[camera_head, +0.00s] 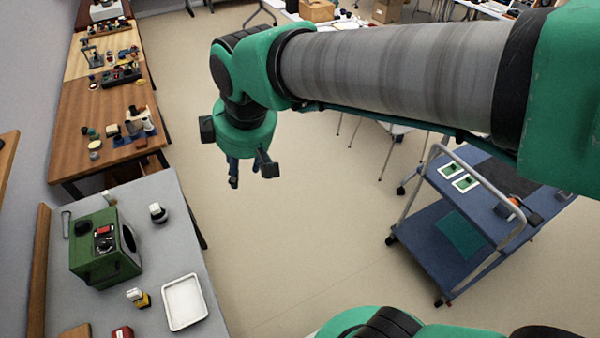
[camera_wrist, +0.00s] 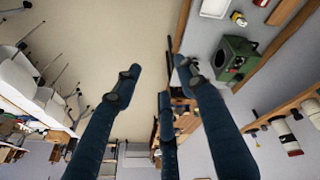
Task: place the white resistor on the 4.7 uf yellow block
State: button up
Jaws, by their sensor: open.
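A small yellow and black block (camera_head: 144,300) stands on the grey table at the lower left in the head view. A small white piece (camera_head: 134,294) is at its upper left; I cannot tell whether it rests on the block or beside it. Another white piece (camera_head: 155,208) with a dark part stands farther back. Labels are too small to read, so I cannot tell which white piece is the resistor. The yellow block also shows in the wrist view (camera_wrist: 238,19). My gripper (camera_head: 250,174) is open and empty, in the air over the floor, right of the table.
The grey table (camera_head: 205,256) holds a green box (camera_head: 105,250), a white tray (camera_head: 184,302) and a red block (camera_head: 122,332). Wooden tables (camera_head: 75,128) with many small items lie beyond. A blue cart (camera_head: 430,230) stands at right. Open floor lies between.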

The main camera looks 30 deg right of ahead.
jog(key=s+d+r+m+t, duration=0.1)
jog(key=s+d+m, duration=0.8)
jog(key=s, duration=0.3)
jog(key=shift+s+d+m+t+h, duration=0.2)
jog(key=shift+s+m+t+h, duration=0.1)
jog(key=shift+m+h, duration=0.1)
jog(key=shift+f+b, duration=0.25)
jog(key=shift+b, duration=0.05)
dwell(0.6)
